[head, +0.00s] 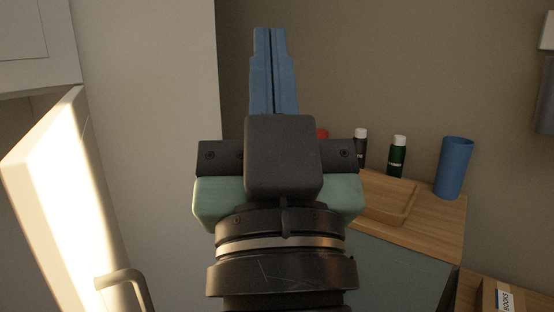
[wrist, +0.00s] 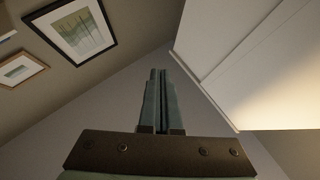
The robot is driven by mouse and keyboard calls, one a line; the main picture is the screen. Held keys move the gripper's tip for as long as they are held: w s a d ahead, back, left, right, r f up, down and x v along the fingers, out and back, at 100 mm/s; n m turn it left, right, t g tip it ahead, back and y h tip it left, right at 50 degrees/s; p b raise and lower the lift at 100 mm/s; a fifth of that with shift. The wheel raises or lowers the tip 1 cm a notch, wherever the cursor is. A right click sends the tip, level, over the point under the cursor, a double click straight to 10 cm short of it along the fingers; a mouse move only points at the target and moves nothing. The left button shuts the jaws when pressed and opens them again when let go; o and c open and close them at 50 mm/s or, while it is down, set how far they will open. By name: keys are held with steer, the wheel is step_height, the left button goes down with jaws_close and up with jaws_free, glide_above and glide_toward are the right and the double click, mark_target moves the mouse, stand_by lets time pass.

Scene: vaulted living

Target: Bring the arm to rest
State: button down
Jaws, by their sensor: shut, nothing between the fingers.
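My gripper (head: 270,32) stands in the middle of the head view with its blue fingers pointing up and side by side. The fingers are shut and nothing shows between them. In the wrist view the gripper (wrist: 158,74) also shows closed and empty, aimed at a bare wall. The wrist and the dark camera block hide part of the scene behind them. No part of the gripper visibly touches anything.
A wooden surface at right holds a wooden tray (head: 408,228), a blue cup (head: 453,168), a green bottle (head: 397,158) and a dark bottle (head: 360,148). A red thing is mostly hidden. A brightly lit door (head: 62,190) with a handle stands open at left. Framed pictures (wrist: 80,32) hang on a wall.

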steer(key=s+r+t+h+p, duration=0.1)
steer(key=s+r+p, duration=0.2)
steer(key=r+p, duration=2.3)
step_height(320, 180, up, 4)
steer(key=shift+d+f+m+h, duration=0.2)
steer(key=shift+m+h, duration=0.1)
steer(key=shift+h, duration=0.1)
steer(key=shift+a, duration=0.1)
